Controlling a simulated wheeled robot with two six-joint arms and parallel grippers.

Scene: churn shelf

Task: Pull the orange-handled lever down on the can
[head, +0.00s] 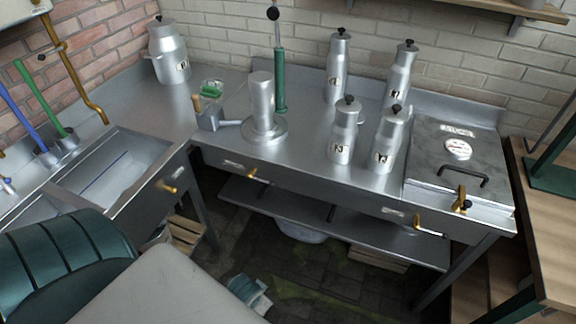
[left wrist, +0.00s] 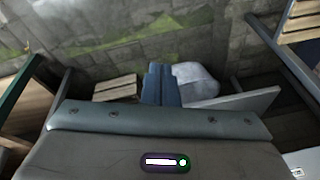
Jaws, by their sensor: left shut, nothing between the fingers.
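A small grey metal can (head: 209,120) stands on the steel counter, left of a steel cylinder (head: 262,95) on a round base. A short orange-brown handle (head: 197,103) sticks up at its left side; it is too small to tell exactly how it is joined. My left gripper (left wrist: 160,70) shows in the left wrist view as two blue-grey fingers close together with nothing between them. It points over the floor, away from the can. I cannot make out its fingertips for sure in the head view. My right gripper is in neither view.
Several lidded churns (head: 341,130) stand mid-counter, and a larger one (head: 168,55) at the back left. A green post (head: 280,80) rises behind the cylinder. A sink (head: 115,165) is left; a lidded unit (head: 425,155) with a brass tap (head: 461,198) is right.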

